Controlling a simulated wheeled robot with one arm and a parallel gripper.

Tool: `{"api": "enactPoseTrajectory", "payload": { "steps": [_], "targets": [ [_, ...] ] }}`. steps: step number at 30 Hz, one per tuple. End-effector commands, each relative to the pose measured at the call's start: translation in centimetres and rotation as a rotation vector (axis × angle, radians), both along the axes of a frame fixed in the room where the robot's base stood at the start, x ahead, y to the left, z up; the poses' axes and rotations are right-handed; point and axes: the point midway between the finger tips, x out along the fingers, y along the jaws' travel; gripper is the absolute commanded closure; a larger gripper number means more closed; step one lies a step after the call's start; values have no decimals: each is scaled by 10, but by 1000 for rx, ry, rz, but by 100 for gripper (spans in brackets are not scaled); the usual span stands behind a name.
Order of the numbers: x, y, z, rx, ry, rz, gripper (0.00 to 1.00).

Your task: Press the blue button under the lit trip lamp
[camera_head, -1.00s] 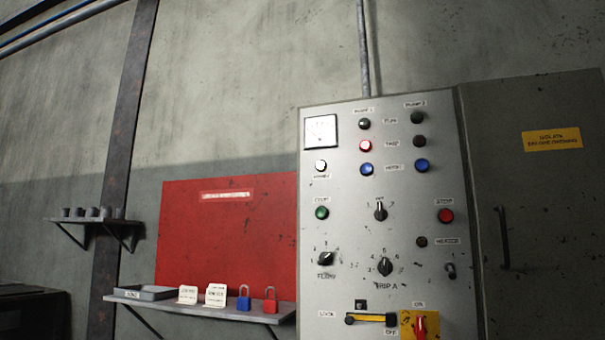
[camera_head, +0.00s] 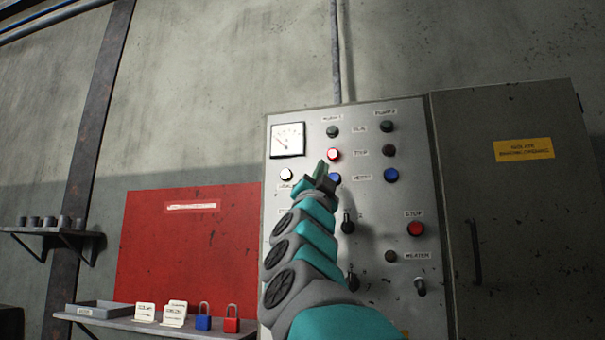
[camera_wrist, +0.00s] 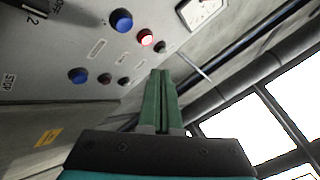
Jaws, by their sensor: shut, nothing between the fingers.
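The lit red trip lamp (camera_head: 333,154) is in the left column of the grey control panel (camera_head: 412,300). The blue button (camera_head: 336,177) directly below it is partly hidden by my gripper. My gripper (camera_head: 320,166) is shut and empty, its green fingertips just left of that lamp and button in the head view. In the wrist view, the fingers (camera_wrist: 161,74) are together, with the lit lamp (camera_wrist: 146,38) and its blue button (camera_wrist: 122,20) up and to the left. I cannot tell the gap to the panel. The right column has an unlit trip lamp (camera_head: 389,150) above another blue button (camera_head: 391,175).
A white button (camera_head: 287,174) is left of the fingertips. A red stop button (camera_head: 415,228) and selector knobs (camera_head: 348,222) sit lower on the panel. A gauge (camera_head: 288,140) is at its top left. A shelf (camera_head: 150,326) with padlocks and cards stands at lower left.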

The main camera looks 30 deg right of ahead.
Motion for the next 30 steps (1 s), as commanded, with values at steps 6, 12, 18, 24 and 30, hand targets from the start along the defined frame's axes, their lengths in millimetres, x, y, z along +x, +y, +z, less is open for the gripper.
{"api": "enactPoseTrajectory", "payload": {
  "steps": [6, 12, 18, 24, 30],
  "targets": [
    [1, -5, 1, 1, -8, -4, 100],
    [8, -13, 2, 0, -9, -4, 100],
    [16, -22, 0, 1, -6, -4, 100],
    [22, -29, 2, 0, -8, -4, 100],
    [30, -38, 2, -1, -6, -3, 100]
  ]
}}
